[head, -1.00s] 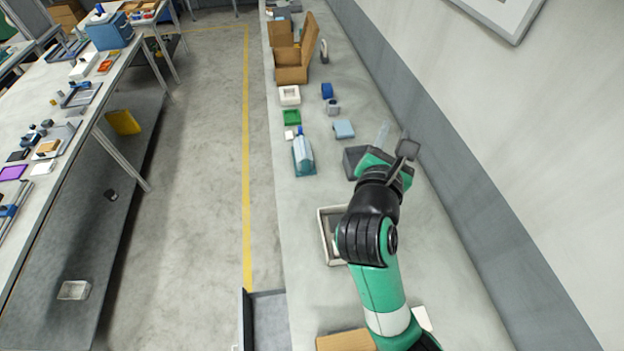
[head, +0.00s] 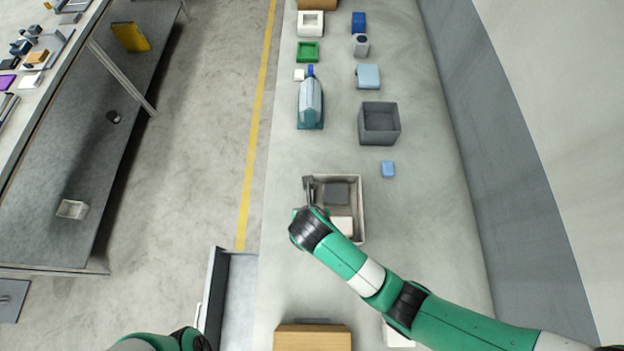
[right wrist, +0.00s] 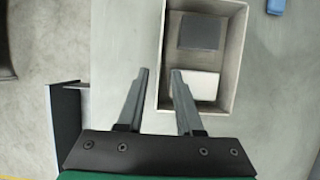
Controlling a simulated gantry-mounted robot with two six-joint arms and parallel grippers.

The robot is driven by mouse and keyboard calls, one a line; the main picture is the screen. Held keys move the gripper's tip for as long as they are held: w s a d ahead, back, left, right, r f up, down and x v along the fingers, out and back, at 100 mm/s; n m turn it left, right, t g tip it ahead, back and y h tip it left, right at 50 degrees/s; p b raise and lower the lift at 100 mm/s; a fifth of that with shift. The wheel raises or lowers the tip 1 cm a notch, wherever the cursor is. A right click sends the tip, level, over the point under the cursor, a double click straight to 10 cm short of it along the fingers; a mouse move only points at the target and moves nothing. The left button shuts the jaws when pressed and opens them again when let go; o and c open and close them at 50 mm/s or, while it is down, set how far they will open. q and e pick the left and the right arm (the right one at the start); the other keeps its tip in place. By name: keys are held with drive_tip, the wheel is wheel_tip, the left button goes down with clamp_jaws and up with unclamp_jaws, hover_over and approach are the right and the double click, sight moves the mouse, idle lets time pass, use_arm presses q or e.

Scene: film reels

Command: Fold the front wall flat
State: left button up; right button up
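A pale grey open box (head: 361,212) stands on the bench with its walls upright; it also shows in the right wrist view (right wrist: 238,60). Inside it lie a dark grey square (head: 337,192) and a white block (head: 342,226). My right gripper (head: 308,183) is at the box's left wall, on the aisle side. In the right wrist view my right gripper (right wrist: 159,72) is open, one finger outside that wall and the other on its inner side. I cannot tell whether they touch it. My left arm shows only at the bottom edge; its gripper is out of view.
A dark grey bin (head: 380,137) and a small blue block (head: 388,169) stand beyond the box. A blue-capped bottle (head: 311,100) lies near the aisle edge. A brown cardboard piece (head: 312,338) is at the near end. The bench right of the box is clear.

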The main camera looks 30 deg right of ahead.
drive_tip(key=b+x, duration=0.3)
drive_tip(key=x, duration=0.7)
drive_tip(key=shift+f+b, duration=0.1)
drive_tip(key=shift+b, duration=0.2)
drive_tip(key=shift+w+d+f, duration=0.2)
drive_tip(key=shift+w+f, duration=0.05)
drive_tip(key=shift+f, duration=0.15)
drive_tip(key=shift+c, duration=0.3)
clamp_jaws()
